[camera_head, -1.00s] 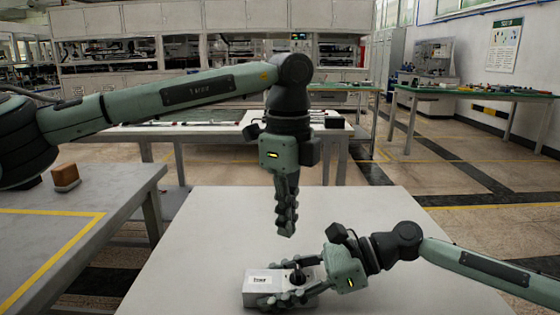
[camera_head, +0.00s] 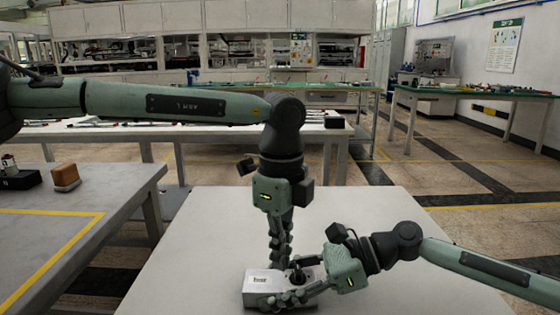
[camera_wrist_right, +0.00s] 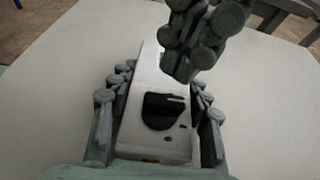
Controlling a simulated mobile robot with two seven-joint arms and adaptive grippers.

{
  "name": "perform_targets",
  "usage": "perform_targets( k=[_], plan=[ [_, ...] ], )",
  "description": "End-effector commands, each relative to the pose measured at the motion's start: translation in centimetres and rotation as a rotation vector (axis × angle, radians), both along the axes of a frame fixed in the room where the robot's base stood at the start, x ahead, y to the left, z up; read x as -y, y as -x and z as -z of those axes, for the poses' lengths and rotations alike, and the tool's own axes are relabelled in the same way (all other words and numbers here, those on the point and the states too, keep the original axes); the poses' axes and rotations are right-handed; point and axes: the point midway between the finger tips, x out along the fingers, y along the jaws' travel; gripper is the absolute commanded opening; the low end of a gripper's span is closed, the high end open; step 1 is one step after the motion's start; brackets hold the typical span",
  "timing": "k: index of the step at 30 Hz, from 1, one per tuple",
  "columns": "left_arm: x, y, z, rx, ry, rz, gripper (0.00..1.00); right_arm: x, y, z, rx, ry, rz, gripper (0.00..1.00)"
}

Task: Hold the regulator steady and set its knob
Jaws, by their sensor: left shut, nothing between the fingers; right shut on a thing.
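The regulator (camera_head: 263,282) is a white box with a label on its top, lying on the white table in the head view. Its black knob (camera_wrist_right: 163,111) shows on its top face in the right wrist view. My right gripper (camera_head: 296,290) is shut on the regulator, with fingers along both long sides, also seen in the right wrist view (camera_wrist_right: 160,120). My left gripper (camera_head: 281,262) is shut and empty. It points down just above the regulator near the knob. In the right wrist view its fingertips (camera_wrist_right: 183,72) hang beyond the knob, apparently apart from it.
The white tabletop (camera_head: 205,245) is clear around the regulator. A grey table (camera_head: 40,225) at the left bears a brown block (camera_head: 65,177) and a dark box (camera_head: 18,180). More benches stand behind.

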Motion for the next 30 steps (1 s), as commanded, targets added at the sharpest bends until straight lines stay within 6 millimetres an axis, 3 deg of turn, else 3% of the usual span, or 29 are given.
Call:
perform_targets(
  k=[30],
  plan=[
    [0.52, 0.16, 0.72, 0.000, 0.000, 0.001, 0.00, -0.04, 0.03, 0.01, 0.000, 0.000, -0.001, 0.07]
  ],
)
